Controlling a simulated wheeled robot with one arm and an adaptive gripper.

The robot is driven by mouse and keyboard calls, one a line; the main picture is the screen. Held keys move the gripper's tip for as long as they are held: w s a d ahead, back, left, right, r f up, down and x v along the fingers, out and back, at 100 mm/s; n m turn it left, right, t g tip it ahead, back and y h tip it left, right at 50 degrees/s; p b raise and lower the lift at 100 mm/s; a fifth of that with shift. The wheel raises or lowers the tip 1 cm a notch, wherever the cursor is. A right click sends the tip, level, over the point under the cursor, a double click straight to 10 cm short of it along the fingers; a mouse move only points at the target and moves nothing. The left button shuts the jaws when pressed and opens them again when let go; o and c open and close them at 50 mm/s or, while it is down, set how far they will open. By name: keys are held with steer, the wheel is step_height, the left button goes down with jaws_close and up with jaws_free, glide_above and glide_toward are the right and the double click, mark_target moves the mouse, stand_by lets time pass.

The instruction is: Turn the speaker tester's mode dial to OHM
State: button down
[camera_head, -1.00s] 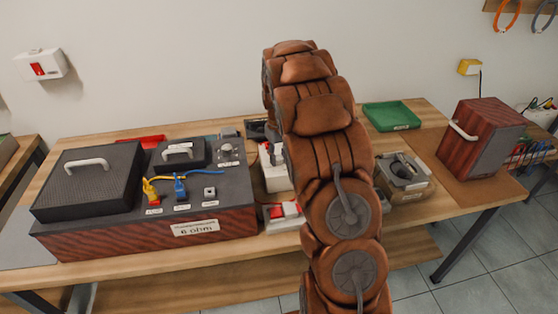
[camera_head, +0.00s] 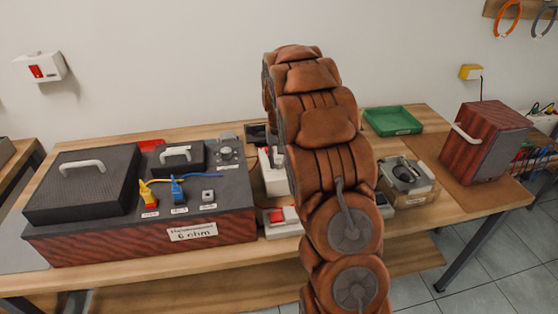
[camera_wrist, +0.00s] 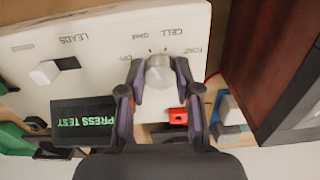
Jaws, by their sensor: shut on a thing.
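The speaker tester (camera_wrist: 95,75) is a white panel that fills the upper middle of the wrist view, seen upside down. Its round pale mode dial (camera_wrist: 160,72) sits between the two fingers of my gripper (camera_wrist: 160,76), which is shut on it. Small labels surround the dial; CELL is legible, the others are too small to read surely. The dial's pointer direction cannot be made out. A dark screen (camera_wrist: 84,121) shows PRESS TEST in green. A white switch (camera_wrist: 45,72) sits near the LEADS label. In the head view my arm hides my gripper and the dial.
A red button (camera_wrist: 177,115) sits near my gripper, and a reddish wooden box stands close at the right of the wrist view (camera_wrist: 268,65). In the head view, a large speaker box (camera_head: 130,250) with plugged leads stands left, a green tray (camera_head: 393,120) behind, and a wooden cabinet (camera_head: 485,140) right.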

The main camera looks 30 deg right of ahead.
mark_target(279, 161)
steer(key=c, duration=0.8)
jaws_free()
step_height(279, 161, up, 12)
stand_by(0.6)
